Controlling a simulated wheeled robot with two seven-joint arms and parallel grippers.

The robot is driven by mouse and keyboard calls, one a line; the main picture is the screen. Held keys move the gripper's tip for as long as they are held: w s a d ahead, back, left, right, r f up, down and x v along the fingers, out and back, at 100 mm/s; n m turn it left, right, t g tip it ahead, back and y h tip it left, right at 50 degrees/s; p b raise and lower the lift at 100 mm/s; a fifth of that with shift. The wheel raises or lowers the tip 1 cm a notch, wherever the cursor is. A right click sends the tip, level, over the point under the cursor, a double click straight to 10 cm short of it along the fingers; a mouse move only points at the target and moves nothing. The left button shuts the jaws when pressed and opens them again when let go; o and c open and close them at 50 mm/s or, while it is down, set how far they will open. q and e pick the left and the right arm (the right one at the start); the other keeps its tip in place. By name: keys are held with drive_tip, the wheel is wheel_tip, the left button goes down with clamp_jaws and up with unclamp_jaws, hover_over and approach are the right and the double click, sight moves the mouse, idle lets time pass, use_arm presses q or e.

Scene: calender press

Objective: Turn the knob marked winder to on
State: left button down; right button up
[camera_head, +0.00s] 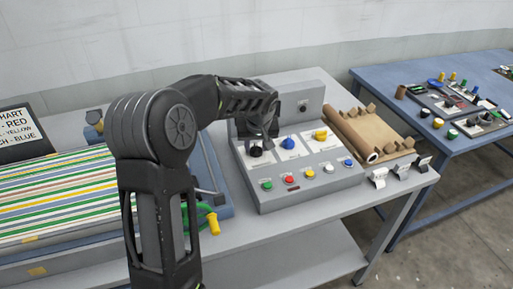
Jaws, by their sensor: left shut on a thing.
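A grey control box (312,188) stands on the table with three knobs on white plates: a black knob (256,151) at the left, a blue knob (289,143) in the middle and a yellow knob (321,134) at the right. The labels are too small to read, so I cannot tell which is marked winder. My left gripper (258,141) reaches over the box from behind and above, pointing down, and is shut on the black knob, partly hiding it. The blue and yellow knobs are clear of it. My right gripper is not in view.
Several coloured buttons (289,180) line the front of the box. A brown roll (353,135) lies to its right. A striped sheet (60,195) on a machine lies left, behind my left arm. A blue table (440,75) with small parts stands at the right.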

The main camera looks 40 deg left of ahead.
sight(248, 159)
use_arm(q)
drive_tip(key=shift+a+m+t, duration=0.1)
drive_tip(key=shift+m+t, duration=0.2)
drive_tip(key=shift+m, duration=0.6)
drive_tip(key=m+h, duration=0.1)
drive_tip(key=m, duration=0.2)
drive_tip(key=shift+s+a+m+t+h+b, duration=0.1)
drive_tip(key=shift+m+t+h+b, duration=0.2)
drive_tip(key=shift+h+b, duration=0.1)
drive_tip(key=shift+m+h+b, duration=0.35)
drive_tip(key=shift+m+h, duration=0.45)
drive_tip(key=shift+m, duration=1.2)
drive_tip(key=c, duration=0.9)
unclamp_jaws()
drive_tip(key=shift+c, duration=0.2)
drive_tip(key=b+v, duration=0.1)
drive_tip(key=v, duration=0.7)
